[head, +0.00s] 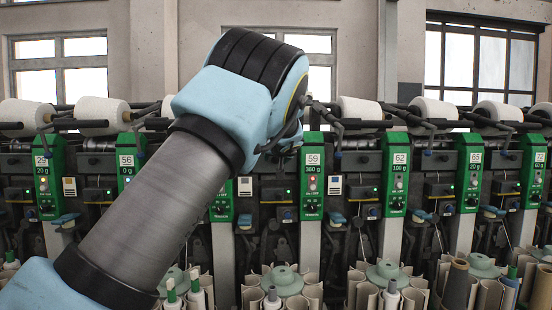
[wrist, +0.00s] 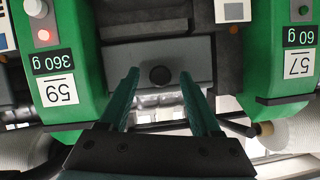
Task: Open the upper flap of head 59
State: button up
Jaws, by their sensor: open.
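Head 59's green panel (head: 312,175) stands just right of my arm's end in the head view. In the wrist view, which is upside down, this panel (wrist: 60,85) with its "59" label is at the left. A grey flap (wrist: 190,60) with a dark round knob (wrist: 160,75) lies between the 59 and 57 panels and looks shut. My gripper (wrist: 158,78) is open, its two green fingers pointing at the flap on either side of the knob. I cannot tell whether they touch it. In the head view my arm hides the fingers and this flap.
The 57 panel (wrist: 292,50) is close on the right in the wrist view. White yarn cones (head: 358,108) sit on arms along the top of the machine. The 62 panel (head: 397,175) is to the right. Bobbin holders (head: 283,280) stick out below.

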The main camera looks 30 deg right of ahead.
grip_shut()
dwell(0.4)
dwell(0.9)
